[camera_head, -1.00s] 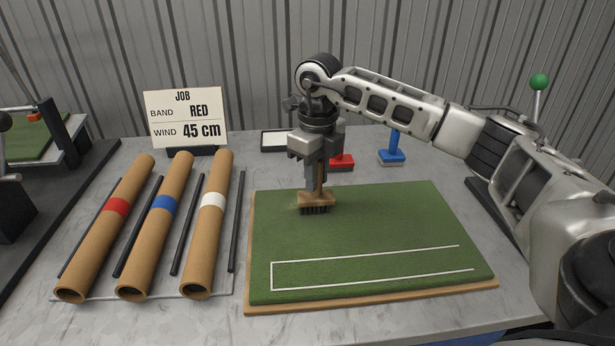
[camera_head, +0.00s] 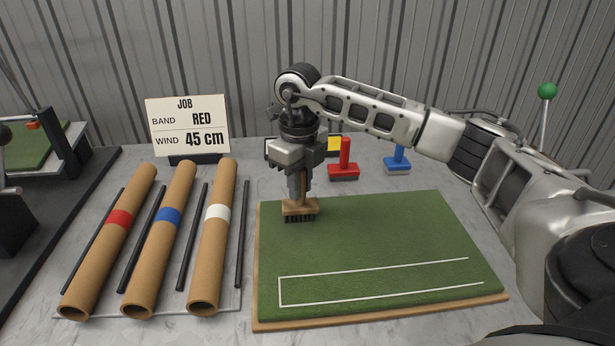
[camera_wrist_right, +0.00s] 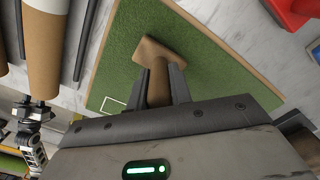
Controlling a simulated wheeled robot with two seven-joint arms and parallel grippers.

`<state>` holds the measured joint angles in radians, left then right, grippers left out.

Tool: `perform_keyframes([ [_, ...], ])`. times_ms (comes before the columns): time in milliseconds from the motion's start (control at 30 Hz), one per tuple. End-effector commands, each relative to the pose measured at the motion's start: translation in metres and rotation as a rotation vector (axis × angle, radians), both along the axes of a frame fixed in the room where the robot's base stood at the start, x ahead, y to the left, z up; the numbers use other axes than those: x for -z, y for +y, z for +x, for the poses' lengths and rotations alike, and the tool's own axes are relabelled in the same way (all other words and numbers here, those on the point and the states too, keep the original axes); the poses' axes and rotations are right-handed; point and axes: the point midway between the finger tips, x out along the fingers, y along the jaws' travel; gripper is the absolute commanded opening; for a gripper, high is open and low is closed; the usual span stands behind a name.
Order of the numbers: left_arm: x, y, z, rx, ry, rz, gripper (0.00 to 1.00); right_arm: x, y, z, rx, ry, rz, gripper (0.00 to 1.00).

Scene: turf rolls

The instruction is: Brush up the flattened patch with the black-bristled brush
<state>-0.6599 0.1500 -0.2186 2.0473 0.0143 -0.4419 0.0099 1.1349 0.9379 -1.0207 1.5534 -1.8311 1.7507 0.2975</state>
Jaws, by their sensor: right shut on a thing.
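The black-bristled brush (camera_head: 300,208) has a wooden block and handle. My right gripper (camera_head: 300,186) is shut on its handle and holds it upright, bristles down, at the back left of the green turf (camera_head: 385,235). The bristles appear to meet the turf, but exact contact is hard to tell. In the right wrist view, the fingers (camera_wrist_right: 160,82) clasp the handle, and the brush block (camera_wrist_right: 160,50) shows over the turf (camera_wrist_right: 205,55). I cannot make out a flattened patch now; the brush may cover it. My left gripper is not in view.
A red-handled tool (camera_head: 343,172) and a blue-handled tool (camera_head: 397,165) stand behind the turf. Three tubes with red (camera_head: 119,219), blue (camera_head: 168,217) and white (camera_head: 217,212) bands lie left, between dark rods. A job sign (camera_head: 188,126) stands behind them.

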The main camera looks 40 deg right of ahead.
Motion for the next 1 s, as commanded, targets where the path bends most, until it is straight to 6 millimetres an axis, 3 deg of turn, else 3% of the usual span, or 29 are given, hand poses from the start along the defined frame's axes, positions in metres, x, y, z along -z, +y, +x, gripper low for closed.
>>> perform_keyframes([
  [233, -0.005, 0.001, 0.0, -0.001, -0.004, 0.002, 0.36, -0.002, 0.016, 0.0, 0.006, 0.0, 0.001, 0.0],
  [367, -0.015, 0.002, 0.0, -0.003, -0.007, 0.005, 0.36, -0.026, 0.013, 0.0, 0.008, -0.002, -0.001, 0.0],
  [1000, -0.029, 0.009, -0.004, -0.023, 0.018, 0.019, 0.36, -0.079, 0.011, -0.002, 0.013, -0.001, 0.0, 0.0],
])
